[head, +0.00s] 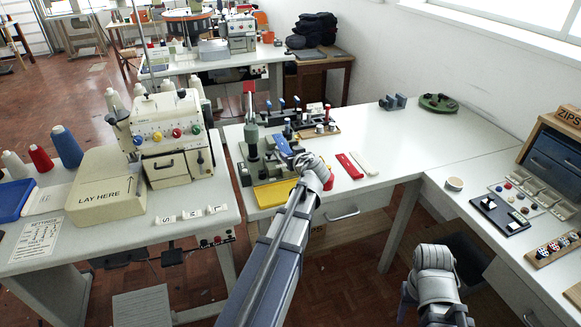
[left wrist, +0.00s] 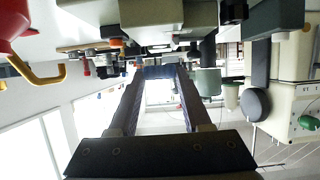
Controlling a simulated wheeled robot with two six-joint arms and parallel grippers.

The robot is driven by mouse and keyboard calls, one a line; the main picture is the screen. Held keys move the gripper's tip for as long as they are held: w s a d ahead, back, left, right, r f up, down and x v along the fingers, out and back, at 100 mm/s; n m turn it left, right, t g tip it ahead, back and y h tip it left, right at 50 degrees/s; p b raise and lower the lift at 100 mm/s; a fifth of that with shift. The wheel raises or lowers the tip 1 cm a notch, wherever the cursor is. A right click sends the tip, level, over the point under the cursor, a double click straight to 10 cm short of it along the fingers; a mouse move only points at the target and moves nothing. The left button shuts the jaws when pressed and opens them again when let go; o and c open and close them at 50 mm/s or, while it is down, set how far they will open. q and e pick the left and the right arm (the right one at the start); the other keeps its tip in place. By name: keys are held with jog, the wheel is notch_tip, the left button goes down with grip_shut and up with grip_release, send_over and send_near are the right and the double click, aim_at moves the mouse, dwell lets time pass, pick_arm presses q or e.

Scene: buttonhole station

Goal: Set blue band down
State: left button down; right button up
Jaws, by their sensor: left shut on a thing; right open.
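The blue band (head: 283,145) is held up in my left gripper (head: 289,150), over the green-grey press at the left end of the middle table. In the left wrist view, a dark blue piece of the band (left wrist: 160,72) spans the two fingertips, and the fingers are shut on it. A red band (head: 349,166) and a white band (head: 363,162) lie side by side on the table, right of my left gripper.
The press's yellow base (head: 274,192) is beneath my left wrist. A rack with several small parts (head: 300,122) stands behind it. The white table (head: 400,140) is clear to the right of the bands. A cream sewing machine (head: 165,135) stands on the left table.

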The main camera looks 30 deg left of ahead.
pick_arm(q)
jog(key=shift+f+b, duration=1.25)
jog(key=shift+f, duration=0.5)
pick_arm(e)
jog(key=shift+f, duration=1.75)
pick_arm(q)
jog(key=shift+f, duration=0.2)
jog(key=shift+c, duration=1.7)
grip_release()
pick_arm(e)
jog(key=shift+f, duration=0.2)
pick_arm(q)
jog(key=p+v, duration=0.2)
jog(key=v, duration=0.5)
jog(key=shift+s+a+r, duration=0.1)
jog(key=shift+s+r, duration=0.05)
jog(key=shift+r, duration=0.05)
jog(key=shift+s+d+p, duration=0.25)
jog(key=shift+d+p, duration=0.05)
pick_arm(e)
notch_tip(320, 180, up, 3)
